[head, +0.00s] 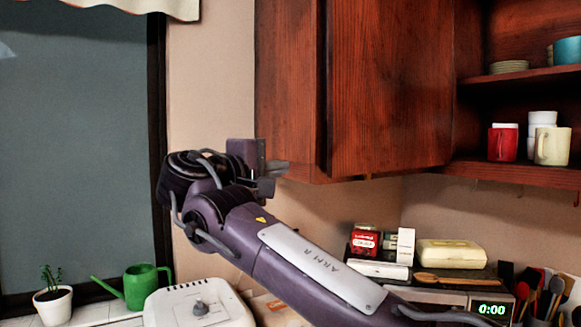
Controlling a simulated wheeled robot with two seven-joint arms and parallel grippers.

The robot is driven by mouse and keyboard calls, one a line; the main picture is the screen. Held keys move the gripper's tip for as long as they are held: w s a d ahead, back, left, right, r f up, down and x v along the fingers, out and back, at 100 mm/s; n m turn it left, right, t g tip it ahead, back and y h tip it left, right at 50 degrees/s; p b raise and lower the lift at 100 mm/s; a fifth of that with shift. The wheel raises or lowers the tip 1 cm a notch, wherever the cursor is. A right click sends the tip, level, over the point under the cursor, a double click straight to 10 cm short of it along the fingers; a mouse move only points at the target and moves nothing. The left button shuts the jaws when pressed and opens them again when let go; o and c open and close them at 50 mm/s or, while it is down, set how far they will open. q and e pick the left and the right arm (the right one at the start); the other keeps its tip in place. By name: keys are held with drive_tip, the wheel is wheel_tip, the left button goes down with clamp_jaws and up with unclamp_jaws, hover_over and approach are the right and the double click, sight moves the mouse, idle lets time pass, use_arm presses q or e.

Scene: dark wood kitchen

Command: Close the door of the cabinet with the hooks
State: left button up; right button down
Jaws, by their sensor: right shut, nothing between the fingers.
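The dark wood cabinet (515,174) at the upper right has open shelves and small hooks under its bottom board. A wooden door panel (390,85) stands to the left of the open shelves and looks swung out, its free edge toward the left. My right gripper (276,172) is shut and empty, in front of the wall, just left of and near the lower left corner of the wooden panels. I cannot tell whether it touches them. My left gripper is not in view.
Below are a microwave (457,302) with boxes on top and a white appliance (197,304). A green watering can (141,286) and potted plant (52,303) stand by the window.

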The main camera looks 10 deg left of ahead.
drive_tip(key=w+d+p, duration=0.4)
drive_tip(key=d+p, duration=0.2)
drive_tip(key=d, duration=0.1)
drive_tip(key=shift+w+p, duration=0.15)
drive_tip(key=shift+p, duration=0.2)
drive_tip(key=shift+f, duration=0.1)
idle(0.3)
